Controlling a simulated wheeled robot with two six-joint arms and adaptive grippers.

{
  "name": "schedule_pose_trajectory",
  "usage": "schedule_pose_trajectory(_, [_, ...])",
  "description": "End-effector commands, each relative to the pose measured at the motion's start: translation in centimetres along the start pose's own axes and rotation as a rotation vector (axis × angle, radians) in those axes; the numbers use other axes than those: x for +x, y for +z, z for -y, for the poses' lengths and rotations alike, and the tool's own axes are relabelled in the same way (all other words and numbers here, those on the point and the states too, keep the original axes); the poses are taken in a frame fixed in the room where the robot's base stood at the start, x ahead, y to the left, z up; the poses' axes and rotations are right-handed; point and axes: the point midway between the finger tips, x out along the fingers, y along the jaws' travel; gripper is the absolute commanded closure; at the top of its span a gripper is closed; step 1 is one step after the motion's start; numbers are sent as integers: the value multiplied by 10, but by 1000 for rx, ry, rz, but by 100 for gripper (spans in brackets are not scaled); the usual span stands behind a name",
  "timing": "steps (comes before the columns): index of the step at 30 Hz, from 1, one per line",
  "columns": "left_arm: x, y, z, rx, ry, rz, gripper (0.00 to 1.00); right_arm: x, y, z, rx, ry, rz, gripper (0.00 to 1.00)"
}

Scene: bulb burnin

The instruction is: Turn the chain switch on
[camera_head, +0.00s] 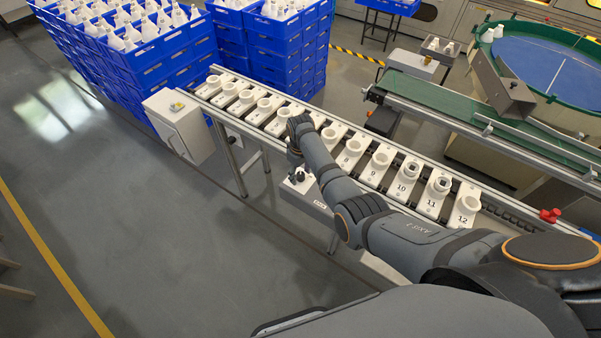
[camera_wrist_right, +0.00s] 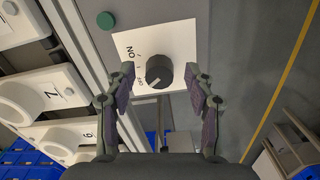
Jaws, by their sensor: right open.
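The chain switch is a dark round knob (camera_wrist_right: 159,70) on a white plate (camera_wrist_right: 181,38) marked ON and OFF in the right wrist view. A pale mark on the knob seems to lie on its OFF side. My right gripper (camera_wrist_right: 159,78) is open, with one finger on each side of the knob; contact cannot be told. In the head view my right gripper (camera_head: 296,172) is over the small grey switch box (camera_head: 313,198) at the near side of the line, and the arm partly hides it. My left gripper is out of view.
A row of numbered white socket plates (camera_head: 378,168) runs along the conveyor beside the box. A green button (camera_wrist_right: 105,20) is near the plate. Blue crates (camera_head: 150,60) stand behind, and a grey cabinet (camera_head: 181,126) at the line's left end.

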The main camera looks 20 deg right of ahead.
Motion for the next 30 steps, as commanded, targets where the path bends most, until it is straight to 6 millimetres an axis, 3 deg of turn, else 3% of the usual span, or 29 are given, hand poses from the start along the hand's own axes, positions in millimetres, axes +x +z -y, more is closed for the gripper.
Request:
schedule_pose_trajectory(5, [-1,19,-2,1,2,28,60,0,0,0,0,0,0,46])
schedule_pose_trajectory(17, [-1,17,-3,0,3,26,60,0,0,0,0,0,0,99])
schedule_pose_trajectory(30, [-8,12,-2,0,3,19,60,-2,0,0,109,-1,2,100])
